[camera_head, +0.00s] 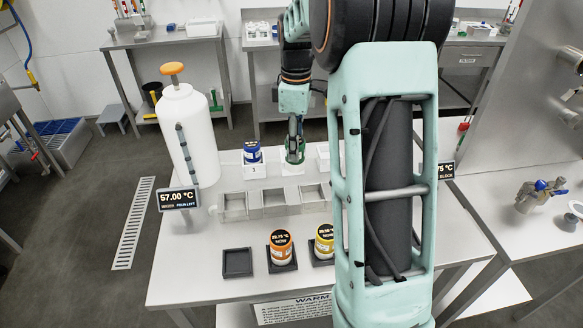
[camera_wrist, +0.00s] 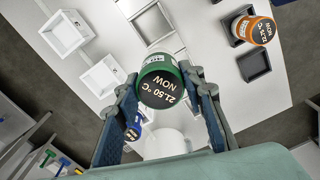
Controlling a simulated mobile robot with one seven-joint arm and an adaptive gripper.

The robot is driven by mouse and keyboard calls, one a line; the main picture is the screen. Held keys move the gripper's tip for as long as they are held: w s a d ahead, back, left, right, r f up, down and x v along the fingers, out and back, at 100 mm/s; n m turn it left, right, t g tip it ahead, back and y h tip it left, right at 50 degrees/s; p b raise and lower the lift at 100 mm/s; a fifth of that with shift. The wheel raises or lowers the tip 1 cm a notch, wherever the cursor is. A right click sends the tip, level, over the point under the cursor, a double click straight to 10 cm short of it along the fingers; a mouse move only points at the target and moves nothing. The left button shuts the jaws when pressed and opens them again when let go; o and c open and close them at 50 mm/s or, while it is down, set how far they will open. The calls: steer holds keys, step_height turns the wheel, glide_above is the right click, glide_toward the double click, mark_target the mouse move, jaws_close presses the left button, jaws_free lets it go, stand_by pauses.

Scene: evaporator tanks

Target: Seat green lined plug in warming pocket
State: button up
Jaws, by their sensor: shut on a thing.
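My gripper (camera_head: 294,142) is shut on the green plug (camera_head: 293,158), above the far part of the steel table. In the wrist view the green plug (camera_wrist: 161,82) sits between both fingers (camera_wrist: 160,92), its dark face reading 21.50 °C NOW. In the head view the fingers cover much of it, and I cannot tell whether its bottom touches anything. A row of square open pockets (camera_head: 234,207) stands nearer the front, apart from the plug; they look empty. They also show in the wrist view (camera_wrist: 103,75). I cannot tell which pocket is the warming one.
A blue plug (camera_head: 252,151) stands left of my gripper. An orange plug (camera_head: 281,246) and a yellow plug (camera_head: 324,240) stand on dark pads at the front; another dark pad (camera_head: 237,262) is empty. A tall white tank (camera_head: 187,135) and a 57.00 °C display (camera_head: 178,199) stand left.

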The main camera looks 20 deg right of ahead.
steer(key=w+d+f+n+p, duration=0.2)
steer(key=w+d+n, duration=0.2)
steer(key=w, duration=0.5)
steer(key=shift+w+d+f+p, duration=0.1)
steer(key=shift+w+f+p, duration=0.2)
steer(key=shift+w+f, duration=0.95)
steer(key=shift+w+d+f+p, duration=0.1)
steer(key=shift+w+f+p, duration=0.15)
steer(key=shift+w+f, duration=0.95)
steer(key=shift+w+f+p, duration=0.3)
steer(key=shift+w+f, duration=0.15)
steer(key=shift+f, duration=1.55)
steer(key=shift+f, duration=0.1)
steer(key=o, duration=1.3)
steer(key=shift+f, duration=0.1)
steer(key=shift+o, duration=0.2)
step_height(320, 180, up, 12)
steer(key=shift+r+b, duration=0.2)
steer(key=shift+b, duration=0.2)
